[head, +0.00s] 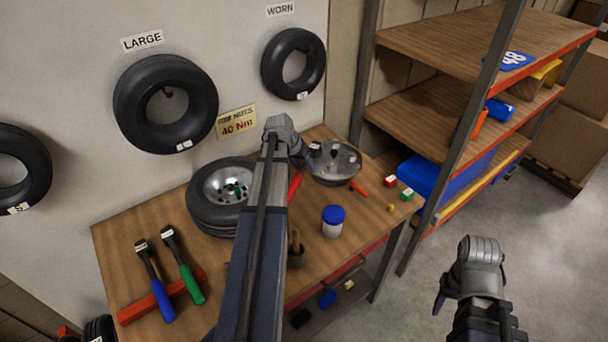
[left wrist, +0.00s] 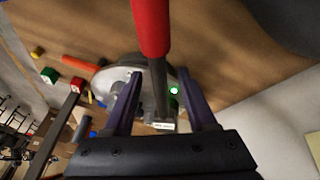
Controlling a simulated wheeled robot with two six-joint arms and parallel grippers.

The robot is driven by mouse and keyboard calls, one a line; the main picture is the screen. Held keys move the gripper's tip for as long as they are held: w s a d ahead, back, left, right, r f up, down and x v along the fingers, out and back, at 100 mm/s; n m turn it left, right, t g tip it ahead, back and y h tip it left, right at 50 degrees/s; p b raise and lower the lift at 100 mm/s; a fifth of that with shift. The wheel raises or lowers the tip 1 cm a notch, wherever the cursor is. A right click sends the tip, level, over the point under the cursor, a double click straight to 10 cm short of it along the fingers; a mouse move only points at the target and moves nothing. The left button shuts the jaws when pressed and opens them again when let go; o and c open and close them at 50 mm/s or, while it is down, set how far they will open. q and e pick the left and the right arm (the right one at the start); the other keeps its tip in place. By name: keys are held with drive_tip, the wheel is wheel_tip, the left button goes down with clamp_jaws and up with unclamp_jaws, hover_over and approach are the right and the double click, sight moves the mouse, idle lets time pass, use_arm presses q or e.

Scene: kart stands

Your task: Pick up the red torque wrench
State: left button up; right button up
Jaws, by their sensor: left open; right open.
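The red torque wrench shows in the head view as a red handle (head: 295,187) beside my left arm, which hides part of it. In the left wrist view its red handle (left wrist: 151,28) is at the top, and its dark shaft runs down between my fingers to a head with a white label (left wrist: 163,126). My left gripper (left wrist: 160,74) is open, with one finger on each side of the shaft and visible gaps; it is over the bench in the head view (head: 304,158). My right gripper (head: 440,298) is open and empty, off the bench at right.
Blue-handled (head: 162,302) and green-handled (head: 191,284) wrenches lie across a red bar (head: 135,311) at left. A wheel (head: 208,216), a round metal part (head: 335,176) and a blue-lidded jar (head: 333,228) stand on the wooden bench (head: 125,240). A shelf rack (head: 430,110) stands at right.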

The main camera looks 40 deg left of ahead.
use_arm(q)
drive_tip(key=shift+w+f, duration=0.15)
drive_tip(key=shift+f, duration=0.25)
drive_tip(key=shift+r, duration=0.1)
drive_tip(key=shift+c, duration=0.4)
clamp_jaws()
idle(0.6)
